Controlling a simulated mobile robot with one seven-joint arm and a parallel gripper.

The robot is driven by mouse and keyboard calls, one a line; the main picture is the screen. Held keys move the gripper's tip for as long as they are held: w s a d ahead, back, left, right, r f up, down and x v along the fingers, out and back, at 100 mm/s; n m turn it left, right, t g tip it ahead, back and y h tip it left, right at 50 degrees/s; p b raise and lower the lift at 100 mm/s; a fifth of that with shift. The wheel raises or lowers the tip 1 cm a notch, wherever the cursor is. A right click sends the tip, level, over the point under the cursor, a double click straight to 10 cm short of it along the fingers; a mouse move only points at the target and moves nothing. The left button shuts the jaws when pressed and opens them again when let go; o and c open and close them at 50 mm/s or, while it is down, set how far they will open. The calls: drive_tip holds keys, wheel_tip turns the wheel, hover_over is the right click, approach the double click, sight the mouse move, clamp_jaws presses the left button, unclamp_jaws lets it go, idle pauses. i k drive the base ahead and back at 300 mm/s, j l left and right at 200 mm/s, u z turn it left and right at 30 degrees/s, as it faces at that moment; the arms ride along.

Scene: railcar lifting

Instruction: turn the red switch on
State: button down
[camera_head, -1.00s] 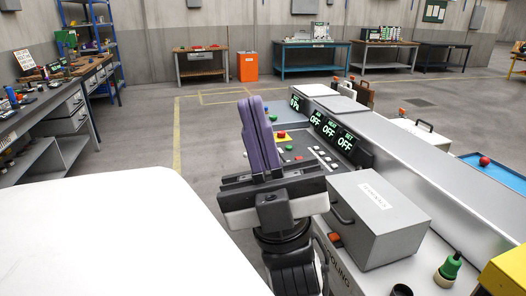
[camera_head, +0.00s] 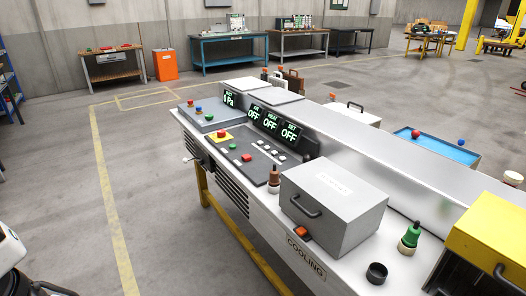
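The long grey machine (camera_head: 345,150) carries a dark control panel (camera_head: 262,168). A red button (camera_head: 247,157) sits on the panel, with a green button (camera_head: 234,146) beside it. A larger red knob on a yellow base (camera_head: 221,135) is at the panel's far end. An orange-red rocker-like switch (camera_head: 302,233) is by the front lower edge of the grey lidded box (camera_head: 335,200), above the word COOLING. I cannot tell which one is the red switch. Green displays (camera_head: 270,122) read OFF in several places. My gripper is out of view; only parts of my arm show at lower left.
A yellow box (camera_head: 490,240) is at right. The floor left of the machine is clear.

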sight(220, 133)
drive_tip(key=u, duration=0.15)
drive_tip(key=i+j+z, duration=0.35)
drive_tip(key=i+j, duration=0.35)
drive_tip(key=i, duration=0.25)
drive_tip(key=i+j+z, duration=0.35)
drive_tip(key=i+j, duration=0.55)
drive_tip(key=j, duration=0.1)
